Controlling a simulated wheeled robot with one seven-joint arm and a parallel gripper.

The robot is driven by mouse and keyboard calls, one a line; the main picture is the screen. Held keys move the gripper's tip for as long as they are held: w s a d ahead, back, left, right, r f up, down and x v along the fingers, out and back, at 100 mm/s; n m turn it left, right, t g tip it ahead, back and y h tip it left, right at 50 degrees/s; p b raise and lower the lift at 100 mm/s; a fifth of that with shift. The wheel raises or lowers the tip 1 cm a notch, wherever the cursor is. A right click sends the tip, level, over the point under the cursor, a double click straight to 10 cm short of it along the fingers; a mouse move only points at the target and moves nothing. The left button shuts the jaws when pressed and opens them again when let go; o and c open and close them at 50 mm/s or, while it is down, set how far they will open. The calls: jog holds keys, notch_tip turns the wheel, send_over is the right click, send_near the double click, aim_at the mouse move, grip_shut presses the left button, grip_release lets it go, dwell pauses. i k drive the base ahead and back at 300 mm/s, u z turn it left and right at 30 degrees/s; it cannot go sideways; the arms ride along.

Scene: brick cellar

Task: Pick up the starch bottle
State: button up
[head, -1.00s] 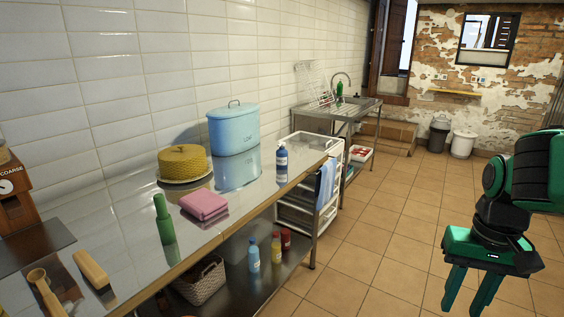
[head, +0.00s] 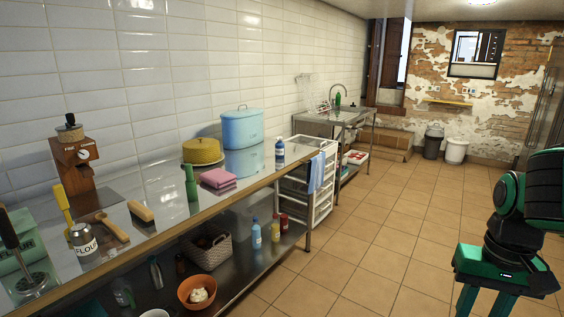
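No label reading "starch" is legible, so I cannot tell which bottle is the starch bottle. A dark blue bottle with a white label (head: 280,153) stands upright near the counter's far end. A light blue bottle (head: 256,234) stands on the lower shelf, beside a yellow-labelled bottle (head: 275,229) and a red one (head: 284,223). A green bottle (head: 191,184) stands on the counter beside the pink cloth. My gripper (head: 486,304) hangs at the lower right over the floor, far from the bottles. Its fingers are apart with nothing seen between them; the tips are cut off.
The steel counter (head: 155,184) runs along the tiled wall. It holds a yellow cake cover (head: 202,152), a blue bin (head: 242,128), a grinder (head: 74,158) and a flour shaker (head: 83,240). A basket (head: 208,248) and orange bowl (head: 197,291) sit below. Tiled floor (head: 345,255) is clear.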

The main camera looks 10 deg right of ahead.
aim_at(280, 147)
jog(key=u, duration=0.65)
jog(key=i, duration=1.6)
jog(key=z, duration=0.75)
jog(key=i, duration=1)
jog(key=z, duration=0.75)
